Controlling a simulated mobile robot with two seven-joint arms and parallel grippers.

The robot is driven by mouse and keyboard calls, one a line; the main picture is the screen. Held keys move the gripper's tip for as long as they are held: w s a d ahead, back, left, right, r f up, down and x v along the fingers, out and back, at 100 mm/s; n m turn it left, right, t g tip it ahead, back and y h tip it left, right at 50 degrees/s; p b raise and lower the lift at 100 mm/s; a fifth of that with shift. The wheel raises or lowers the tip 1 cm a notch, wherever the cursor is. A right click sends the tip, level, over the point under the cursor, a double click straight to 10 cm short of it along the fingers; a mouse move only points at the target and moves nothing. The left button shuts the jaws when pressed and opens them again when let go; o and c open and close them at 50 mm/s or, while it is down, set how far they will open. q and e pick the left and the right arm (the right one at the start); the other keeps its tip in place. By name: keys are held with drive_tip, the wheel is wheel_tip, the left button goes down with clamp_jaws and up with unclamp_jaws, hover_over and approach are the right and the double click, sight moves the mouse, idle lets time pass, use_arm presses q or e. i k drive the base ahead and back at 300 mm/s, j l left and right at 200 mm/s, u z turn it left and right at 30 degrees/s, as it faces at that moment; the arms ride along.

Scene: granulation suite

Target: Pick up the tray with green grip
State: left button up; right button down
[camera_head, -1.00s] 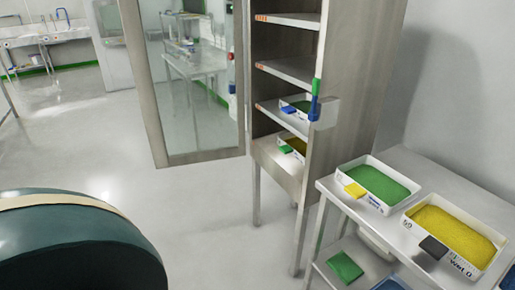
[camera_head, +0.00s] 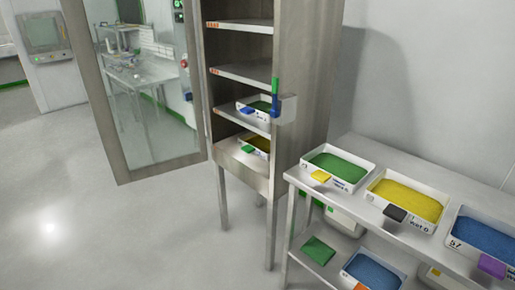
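A white tray with yellow contents (camera_head: 262,142) and a green grip (camera_head: 248,149) sits on the lowest visible shelf of the open cabinet. The grip points out toward the cabinet's front. The tray's right side is hidden behind the cabinet's side wall. Above it, a white tray with green contents (camera_head: 246,112) and a blue grip (camera_head: 247,112) stands on another shelf. A flat green piece (camera_head: 318,250) lies on the side table's lower shelf; I cannot tell whether it is a grip. Neither of my grippers is in view.
The cabinet's glass door (camera_head: 135,95) stands open to the left. The side table (camera_head: 365,147) holds trays with yellow (camera_head: 320,177), black (camera_head: 395,213) and purple (camera_head: 491,266) grips. A blue-filled tray (camera_head: 373,272) is below. The floor at left is clear.

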sight(253, 143)
drive_tip(key=i+j+z, duration=0.1)
drive_tip(key=z, duration=0.6)
drive_tip(key=i+j+z, duration=0.35)
drive_tip(key=j, duration=0.3)
drive_tip(key=i+j+z, duration=0.2)
drive_tip(key=i+j, duration=0.2)
drive_tip(key=j, duration=0.2)
drive_tip(key=i+j, duration=0.2)
drive_tip(key=j, duration=0.15)
drive_tip(key=i+j, duration=0.15)
drive_tip(key=j, duration=0.25)
drive_tip(key=i+j+z, duration=0.1)
drive_tip(key=j, duration=0.3)
drive_tip(key=i, duration=0.1)
